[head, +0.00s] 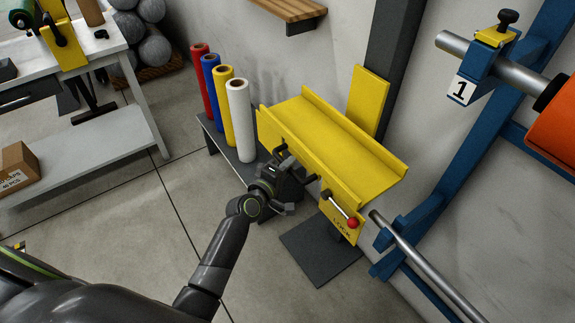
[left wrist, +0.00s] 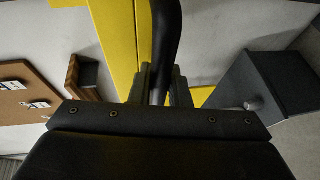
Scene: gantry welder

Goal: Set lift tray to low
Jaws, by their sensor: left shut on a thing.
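The lift tray (head: 345,150) is a yellow trough on a stand with a dark base plate (head: 318,252). A black handle (head: 281,150) sits on its front side. My left gripper (head: 291,168) is at this handle and shut on it. In the left wrist view the black handle (left wrist: 168,35) runs between the fingers of my left gripper (left wrist: 160,85). A lock lever with a red knob (head: 352,222) sticks out from a yellow plate marked LOCK (head: 340,228), right of my gripper. My right gripper is not in view.
Red, blue, yellow and white rolls (head: 239,120) stand on a low dark shelf left of the tray. A blue rack (head: 465,130) with steel bars and an orange roll (head: 555,125) is at the right. A workbench (head: 90,140) is at the left. The floor between is clear.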

